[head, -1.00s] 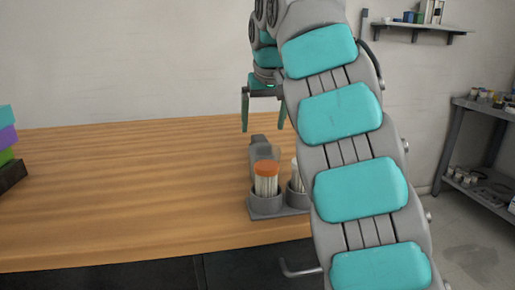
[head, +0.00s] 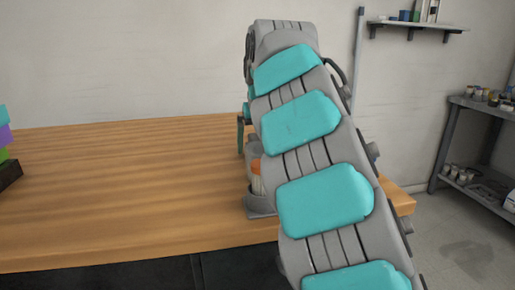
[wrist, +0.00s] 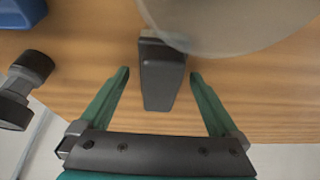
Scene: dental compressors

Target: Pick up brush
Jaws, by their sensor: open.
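My gripper (wrist: 158,76) is open, its two green fingers apart on either side of a dark grey upright block (wrist: 163,80) in the wrist view. I cannot tell whether they touch it. In the head view only one green finger shows beside my arm. An orange-topped, pale ribbed piece (head: 257,178) stands in a grey holder (head: 260,204) near the table's front edge, partly hidden by my arm. I cannot tell for sure which of these is the brush. A pale, rounded, translucent thing (wrist: 235,22) covers the wrist view's upper right.
The wooden table (head: 120,190) is clear to the left, with a colored stack (head: 6,150) at its far left edge. A black dumbbell-shaped piece (wrist: 25,88) and a blue thing (wrist: 22,12) lie left in the wrist view. A shelf rack (head: 480,135) stands at right.

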